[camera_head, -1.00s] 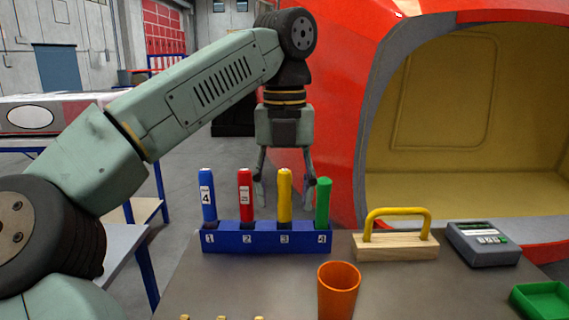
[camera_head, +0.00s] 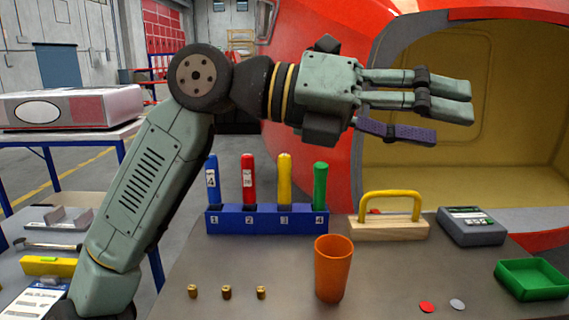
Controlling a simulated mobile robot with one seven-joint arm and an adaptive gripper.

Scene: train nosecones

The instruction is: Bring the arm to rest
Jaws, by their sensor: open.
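My gripper (camera_head: 440,102) is raised above the table and points to the right, in front of the red nosecone's yellow-lined opening. Its jaws are open and I see nothing held between them. The arm folds up from the lower left. Below the gripper, a blue rack (camera_head: 266,221) stands on the table, with slots numbered 1 to 4. A blue marker (camera_head: 212,187), a red marker (camera_head: 248,182), a yellow marker (camera_head: 284,180) and a green marker (camera_head: 320,186) stand upright in it, left to right. The gripper is clear of them all.
An orange cup (camera_head: 333,270) stands at the front middle. Several brass pieces (camera_head: 227,292) lie left of it. A yellow-handled wooden block (camera_head: 389,228), a grey device (camera_head: 471,226) and a green tray (camera_head: 532,281) are at right. Red (camera_head: 426,307) and grey discs (camera_head: 457,304) lie nearby.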

